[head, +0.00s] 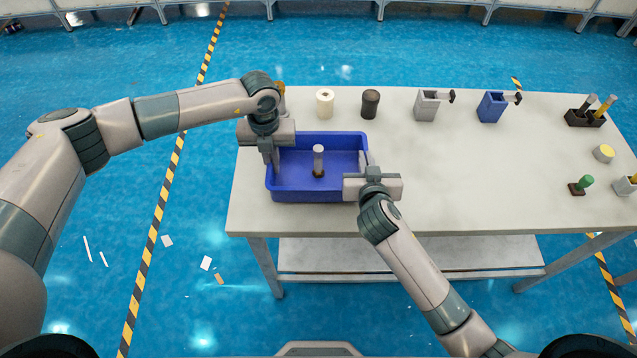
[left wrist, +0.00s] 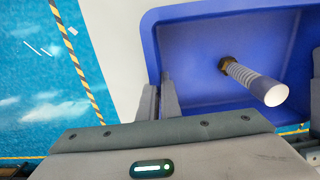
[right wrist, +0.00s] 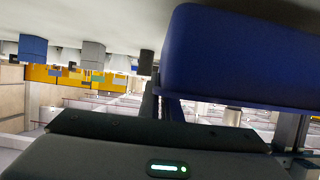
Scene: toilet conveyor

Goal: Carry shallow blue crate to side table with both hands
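The shallow blue crate (head: 318,195) sits on the left end of the pale table. A grey-handled tool with a brown end (head: 318,160) stands inside it; it also shows in the left wrist view (left wrist: 250,80). My left gripper (head: 271,156) is at the crate's left wall, pointing down. In the left wrist view its fingers (left wrist: 160,102) are close together, one on each side of the wall. My right gripper (head: 365,162) is at the crate's right end.
The table (head: 440,180) is clear right of the crate. A white roll (head: 325,104), a dark cylinder (head: 370,104), a grey holder (head: 428,106) and a blue holder (head: 492,107) stand along the back. Small items stand at the right end. Yellow-black floor tape (head: 165,210) runs left of the table.

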